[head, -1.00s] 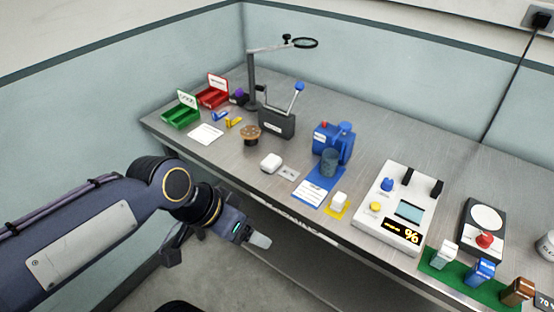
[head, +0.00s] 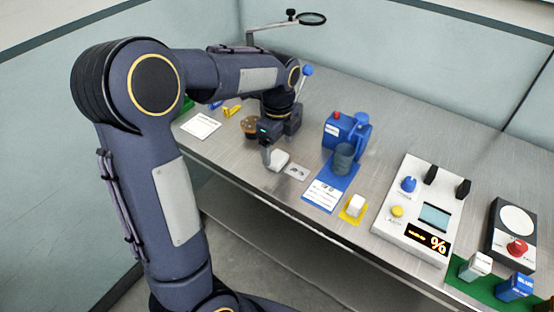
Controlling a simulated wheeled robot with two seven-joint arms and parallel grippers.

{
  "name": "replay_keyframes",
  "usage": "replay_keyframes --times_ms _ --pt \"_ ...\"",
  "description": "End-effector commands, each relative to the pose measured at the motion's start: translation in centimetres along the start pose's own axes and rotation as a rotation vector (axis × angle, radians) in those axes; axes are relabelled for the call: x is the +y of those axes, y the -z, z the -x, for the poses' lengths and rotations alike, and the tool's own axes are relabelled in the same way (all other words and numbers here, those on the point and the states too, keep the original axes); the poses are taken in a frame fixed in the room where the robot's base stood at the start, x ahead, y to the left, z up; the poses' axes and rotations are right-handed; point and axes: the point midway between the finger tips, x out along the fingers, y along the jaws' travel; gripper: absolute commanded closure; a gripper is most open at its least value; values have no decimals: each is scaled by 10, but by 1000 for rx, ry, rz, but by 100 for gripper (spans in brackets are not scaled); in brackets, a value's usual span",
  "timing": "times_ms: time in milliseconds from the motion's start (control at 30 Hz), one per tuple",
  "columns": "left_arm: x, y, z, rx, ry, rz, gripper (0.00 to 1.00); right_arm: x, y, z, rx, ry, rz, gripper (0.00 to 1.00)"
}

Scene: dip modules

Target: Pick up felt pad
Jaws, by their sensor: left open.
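A small white rounded block, which looks like the felt pad (head: 280,161), lies near the front edge of the metal bench, left of a small grey label card (head: 297,172). My left gripper (head: 275,155) reaches down over it from behind and is open. One finger shows at the block's left side; the other finger is hidden or hard to make out. I cannot tell whether the finger touches the block. A second white block (head: 357,205) sits on a yellow mat (head: 346,216) further right. My right gripper is out of view.
A brown round holder (head: 250,127) stands close left of my gripper. A blue device (head: 345,130) and a grey cup (head: 343,158) stand to the right, then a white console (head: 415,210). A magnifier (head: 312,19) rises behind.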

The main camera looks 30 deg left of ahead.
Motion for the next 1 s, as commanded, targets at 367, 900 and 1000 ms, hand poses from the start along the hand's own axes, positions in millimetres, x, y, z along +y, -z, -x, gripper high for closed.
replay_keyframes --times_ms 367,900,1000 --pt "0 -2 -35 2 0 2 20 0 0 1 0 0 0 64" --pt "0 -2 -35 2 0 2 68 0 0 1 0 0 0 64" --pt "0 -2 -35 2 0 2 68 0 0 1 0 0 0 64"
